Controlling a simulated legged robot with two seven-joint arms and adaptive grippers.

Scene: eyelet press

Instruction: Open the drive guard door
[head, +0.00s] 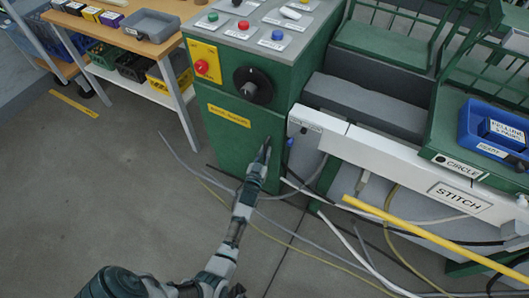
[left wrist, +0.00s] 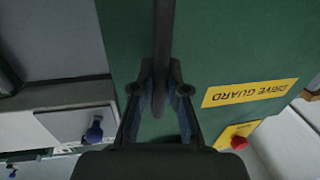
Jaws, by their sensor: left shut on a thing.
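The drive guard door (head: 232,145) is the green front panel of the machine cabinet, with a yellow label (head: 229,115) near its top. In the head view it looks flush with the cabinet. My left gripper (head: 264,152) is at the door's right side, low on the cabinet front. In the left wrist view, my left gripper (left wrist: 160,95) has its fingers on both sides of a dark upright bar handle (left wrist: 163,50) and is shut on it. The yellow label reading DRIVE GUARD (left wrist: 250,93) shows upside down there. My right gripper is not in view.
A black rotary knob (head: 253,85) and a red button on yellow (head: 201,67) sit above the door. A white panel with a blue knob (head: 290,142) is just right of it. Cables cross the floor below. A wooden workbench (head: 135,42) stands left; floor before the door is open.

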